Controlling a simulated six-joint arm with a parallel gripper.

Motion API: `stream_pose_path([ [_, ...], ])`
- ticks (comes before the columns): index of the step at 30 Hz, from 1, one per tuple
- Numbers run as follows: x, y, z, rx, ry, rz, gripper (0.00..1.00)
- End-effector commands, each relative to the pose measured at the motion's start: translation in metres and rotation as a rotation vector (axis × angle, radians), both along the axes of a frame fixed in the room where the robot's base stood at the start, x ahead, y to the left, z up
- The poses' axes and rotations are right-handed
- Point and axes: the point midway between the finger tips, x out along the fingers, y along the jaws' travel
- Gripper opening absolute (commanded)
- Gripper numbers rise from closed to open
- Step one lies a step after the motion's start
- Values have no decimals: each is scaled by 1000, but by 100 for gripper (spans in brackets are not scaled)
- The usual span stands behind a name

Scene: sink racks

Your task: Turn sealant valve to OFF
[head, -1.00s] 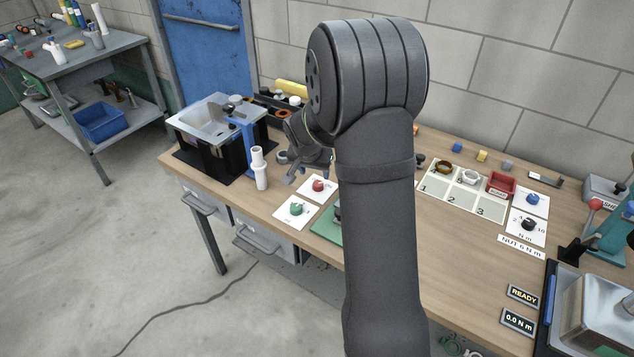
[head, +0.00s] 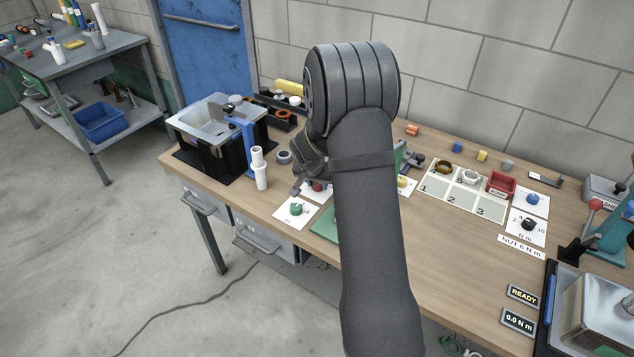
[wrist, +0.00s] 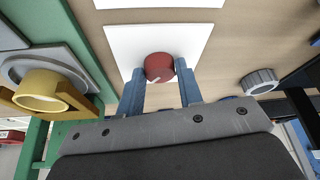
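A red round knob (head: 319,187) sits on a white card on the bench and is partly hidden by my gripper (head: 305,181) in the head view. In the wrist view the red knob (wrist: 159,66) lies between my two blue fingertips (wrist: 160,80), with a white pointer mark towards the lower left. My gripper is open, with one finger on each side of the knob; I cannot tell whether they touch it. A green knob (head: 296,209) sits on the neighbouring white card. Lettering on these cards is too small to read, so I cannot tell which knob is the sealant valve.
A white pipe fitting (head: 259,168) stands left of the knobs, in front of the sink stand (head: 213,140). A green fixture with a yellow ring (wrist: 42,90) is close beside my gripper in the wrist view. A grey ribbed cap (wrist: 259,81) lies on the other side.

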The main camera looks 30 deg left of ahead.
Motion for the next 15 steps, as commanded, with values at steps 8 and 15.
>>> stream_pose_path([
  [8,0,0,0,-1,0,4,9],
  [15,0,-1,0,0,1,61,9],
])
